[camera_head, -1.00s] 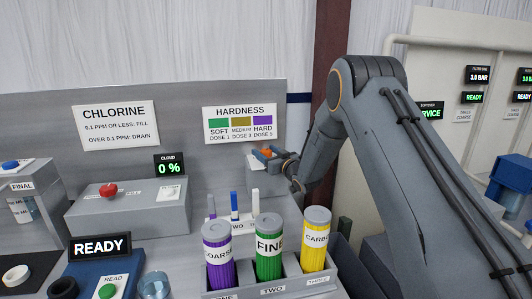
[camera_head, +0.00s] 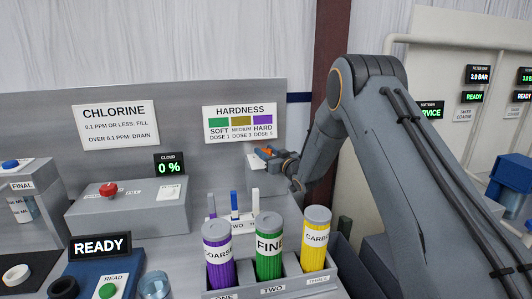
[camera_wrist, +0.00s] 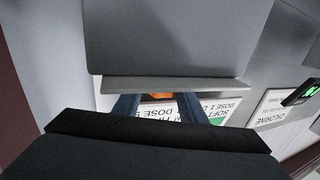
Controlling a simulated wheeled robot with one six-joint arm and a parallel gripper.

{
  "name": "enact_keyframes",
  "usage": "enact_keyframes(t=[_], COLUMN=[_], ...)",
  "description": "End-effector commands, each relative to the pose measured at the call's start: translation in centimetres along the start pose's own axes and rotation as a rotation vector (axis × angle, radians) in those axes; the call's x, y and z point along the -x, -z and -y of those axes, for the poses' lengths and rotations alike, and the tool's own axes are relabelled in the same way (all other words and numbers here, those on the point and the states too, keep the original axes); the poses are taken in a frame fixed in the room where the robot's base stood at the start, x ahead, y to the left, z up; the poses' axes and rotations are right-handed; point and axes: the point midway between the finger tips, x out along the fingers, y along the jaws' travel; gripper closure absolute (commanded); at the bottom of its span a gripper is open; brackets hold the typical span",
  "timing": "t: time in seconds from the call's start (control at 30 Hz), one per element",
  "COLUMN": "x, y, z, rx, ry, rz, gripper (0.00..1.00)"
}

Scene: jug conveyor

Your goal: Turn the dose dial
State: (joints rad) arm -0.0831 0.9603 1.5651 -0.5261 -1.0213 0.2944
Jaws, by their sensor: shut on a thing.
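The dose dial shows as a small orange piece (camera_head: 262,152) on the grey housing below the hardness sign. My gripper (camera_head: 272,156) is shut on it, and its fingers and wrist hide most of the dial. In the wrist view, a strip of the orange dial (camera_wrist: 157,97) shows between my two fingers (camera_wrist: 157,108). The dial's scale and exact pointing are not readable. The hardness sign (camera_head: 240,124) lists soft dose 1, medium dose 3 and hard dose 5.
Purple, green and yellow cartridges (camera_head: 268,262) stand in a rack below my gripper. Several thin strips (camera_head: 235,206) stand behind them. A grey box with a red button (camera_head: 109,189) is at left. A READY display (camera_head: 100,246) is at front left.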

Motion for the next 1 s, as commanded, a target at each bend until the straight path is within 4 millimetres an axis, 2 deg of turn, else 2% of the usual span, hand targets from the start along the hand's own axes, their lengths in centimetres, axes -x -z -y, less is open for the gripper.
enact_keyframes(t=[0.47, 0.5, 0.6, 0.87, 1.0], x=[0.0, 0.0, 0.0, 0.02, 0.69], y=[0.01, 0.01, 0.01, 0.0, -0.05], z=[0.04, 0.04, 0.03, 0.02, -0.03], rx=[0.0, 0.0, 0.0, 0.0, 0.0], ry=[0.001, 0.001, 0.001, 0.0, 0.0], rz=[0.0, 0.0, 0.0, 0.0, 0.0], gripper=[0.85, 0.61, 0.45, 0.45, 0.45])
